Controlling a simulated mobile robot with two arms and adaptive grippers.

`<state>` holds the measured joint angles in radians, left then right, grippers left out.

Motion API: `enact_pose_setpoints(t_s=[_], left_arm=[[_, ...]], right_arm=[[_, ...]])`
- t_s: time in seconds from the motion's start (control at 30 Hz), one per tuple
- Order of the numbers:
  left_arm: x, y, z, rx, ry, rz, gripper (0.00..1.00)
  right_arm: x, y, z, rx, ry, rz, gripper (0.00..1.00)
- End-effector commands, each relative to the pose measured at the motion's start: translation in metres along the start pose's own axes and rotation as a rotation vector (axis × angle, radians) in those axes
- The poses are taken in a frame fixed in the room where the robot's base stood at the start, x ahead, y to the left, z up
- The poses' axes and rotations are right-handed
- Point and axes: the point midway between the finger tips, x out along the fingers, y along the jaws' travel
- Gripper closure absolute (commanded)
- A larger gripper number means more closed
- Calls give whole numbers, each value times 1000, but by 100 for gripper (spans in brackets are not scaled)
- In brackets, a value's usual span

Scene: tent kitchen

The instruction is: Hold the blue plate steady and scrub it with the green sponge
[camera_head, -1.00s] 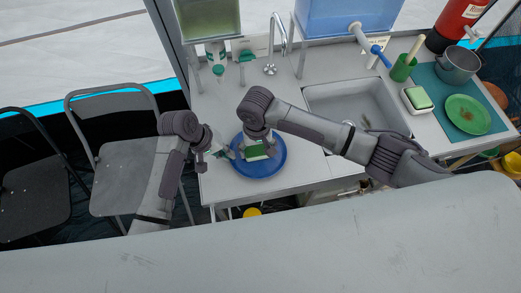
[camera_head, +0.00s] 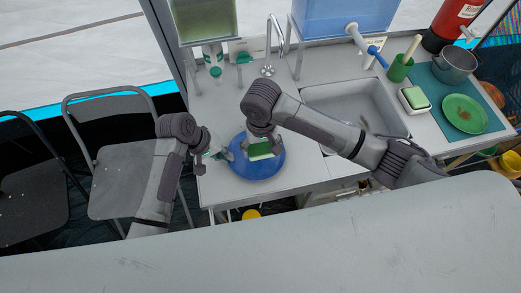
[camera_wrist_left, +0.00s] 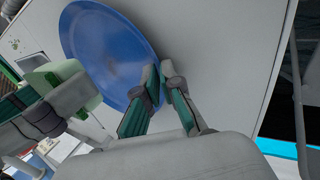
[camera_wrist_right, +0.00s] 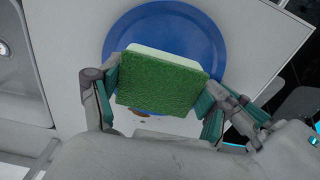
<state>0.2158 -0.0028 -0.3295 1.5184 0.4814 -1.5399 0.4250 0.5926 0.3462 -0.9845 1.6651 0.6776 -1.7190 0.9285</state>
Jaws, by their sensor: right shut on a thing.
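The blue plate (camera_head: 262,172) is on the counter near its front left corner; it also shows in the left wrist view (camera_wrist_left: 100,45) and the right wrist view (camera_wrist_right: 150,18). My right gripper (camera_wrist_right: 160,92) is shut on the green sponge (camera_wrist_right: 160,82), one finger at each side. The sponge (camera_head: 261,150) is over the plate; whether it touches is unclear. My left gripper (camera_wrist_left: 160,75) is at the plate's rim, its fingertips close together. I cannot tell whether the rim is between them. Brown marks show below the sponge in the right wrist view.
The sink (camera_head: 355,108) lies right of the plate. A second green sponge in a white dish (camera_head: 413,100), a green plate (camera_head: 464,113) and a metal pot (camera_head: 455,65) are farther right. A faucet (camera_head: 270,50) and a bottle (camera_head: 215,60) stand behind. Chairs are left.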

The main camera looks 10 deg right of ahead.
Motion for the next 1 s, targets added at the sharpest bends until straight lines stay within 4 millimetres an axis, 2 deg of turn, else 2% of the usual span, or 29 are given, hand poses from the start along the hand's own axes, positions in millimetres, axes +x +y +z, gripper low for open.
enact_pose_setpoints(t_s=[0.4, 1.0], left_arm=[[0, 0, 0, 0, 0, -1, 100], [0, 0, 0, 0, 0, -1, 100]], right_arm=[[-35, 0, 0, 1, 1, -1, 61], [-36, 0, 0, 0, 0, 0, 61]])
